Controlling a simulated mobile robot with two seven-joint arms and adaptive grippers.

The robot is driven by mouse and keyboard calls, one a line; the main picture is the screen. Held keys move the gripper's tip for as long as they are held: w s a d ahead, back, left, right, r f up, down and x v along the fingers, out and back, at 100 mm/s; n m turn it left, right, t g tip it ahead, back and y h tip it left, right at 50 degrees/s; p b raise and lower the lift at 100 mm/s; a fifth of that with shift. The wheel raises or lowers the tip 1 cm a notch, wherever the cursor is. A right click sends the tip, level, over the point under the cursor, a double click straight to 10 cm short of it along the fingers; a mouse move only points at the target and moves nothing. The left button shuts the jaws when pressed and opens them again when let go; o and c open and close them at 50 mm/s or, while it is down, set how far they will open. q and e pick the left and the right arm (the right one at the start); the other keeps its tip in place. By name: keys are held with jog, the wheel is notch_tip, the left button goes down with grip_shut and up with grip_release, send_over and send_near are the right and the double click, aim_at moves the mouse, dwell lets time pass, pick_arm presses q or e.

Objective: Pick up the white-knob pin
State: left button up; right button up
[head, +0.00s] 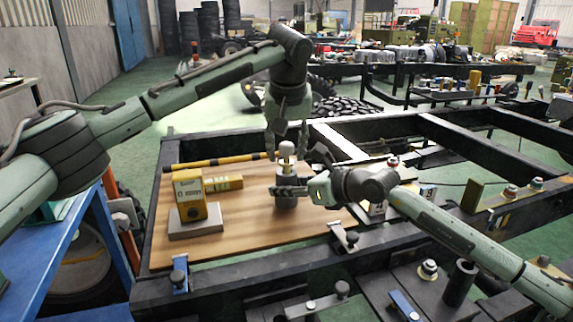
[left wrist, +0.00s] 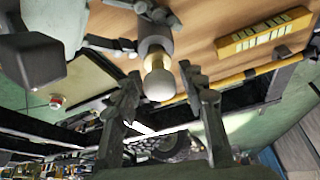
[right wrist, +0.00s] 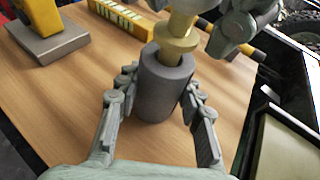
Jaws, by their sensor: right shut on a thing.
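The white-knob pin (head: 287,148) stands upright in a dark grey cylinder (head: 286,201) on the wooden board. In the left wrist view its pale round knob (left wrist: 159,86) shows, with a brass part below it. In the right wrist view the brass part (right wrist: 178,38) rises out of the cylinder (right wrist: 166,88), and the knob is hidden. My left gripper (head: 286,139) is above the pin, pointing down. Its open fingers stand either side of the knob, with visible gaps in the left wrist view. My right gripper (head: 291,189) is shut on the cylinder from the right side.
The wooden board (head: 250,243) lies on a black chassis frame (head: 420,126). A yellow gauge (head: 189,195) on a grey block, a yellow box (head: 226,182) and a yellow-black bar (head: 215,161) lie left of the cylinder. Clamps line the front edge; the board's front is clear.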

pick_arm(q)
grip_shut()
jog(key=shift+r, duration=0.1)
notch_tip(320, 180, up, 10)
dwell(0.5)
pick_arm(e)
jog(key=o, duration=1.3)
